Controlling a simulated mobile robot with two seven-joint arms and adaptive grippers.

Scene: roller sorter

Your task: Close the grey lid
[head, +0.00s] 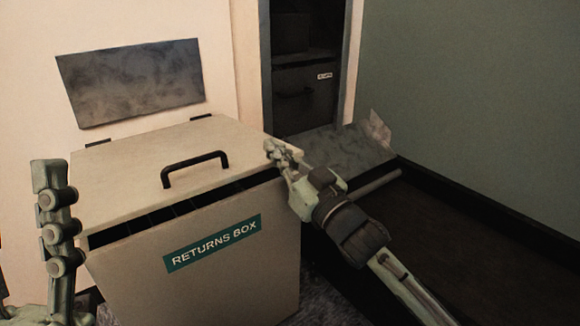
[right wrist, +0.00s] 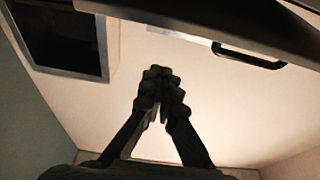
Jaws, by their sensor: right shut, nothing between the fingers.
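The lid (head: 130,170) of the returns box looks pale beige-grey and carries a black handle (head: 195,168). A dark gap shows between its front edge and the front wall of the box (head: 200,280), so it stands slightly ajar. My right gripper (head: 272,148) is shut and empty at the lid's right edge, near the front right corner. I cannot tell if it touches the lid. In the right wrist view its fingers (right wrist: 160,75) meet at the tips, and a black handle (right wrist: 248,55) shows above right.
A green label (head: 213,242) marks the box front. A dark grey panel (head: 130,80) hangs on the wall behind. A grey plate (head: 345,155) lies slanted right of the box, before an opening with a dark drawer (head: 305,100). A green wall (head: 480,90) closes the right.

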